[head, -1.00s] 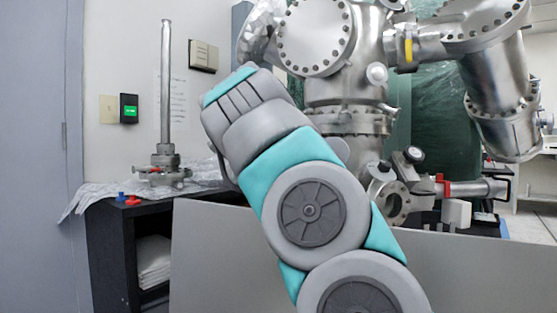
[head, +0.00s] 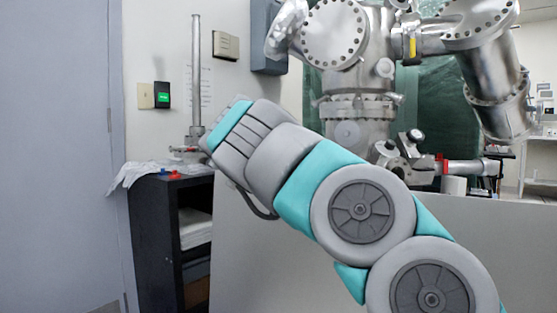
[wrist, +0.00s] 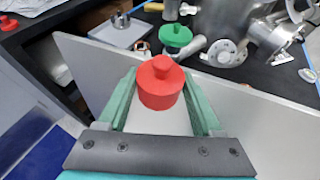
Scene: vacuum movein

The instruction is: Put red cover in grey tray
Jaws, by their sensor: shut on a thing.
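The red cover (wrist: 162,86), a round piece with a knob on top, sits between the green fingers of my gripper (wrist: 160,80) in the wrist view. My gripper is shut on it and holds it upright above a pale panel. A grey square tray (wrist: 121,34) lies on the black table at the upper left of the wrist view, beyond the panel and apart from the cover. In the head view my arm hides the gripper and the held cover, and I cannot make out the tray.
A green knobbed cover (wrist: 176,36) stands on the black table (wrist: 255,78) beside steel vacuum fittings (wrist: 226,52). Another red piece (wrist: 8,22) is at the far left. The pale panel (wrist: 240,105) stands between me and the table. A black cabinet (head: 155,235) stands at left.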

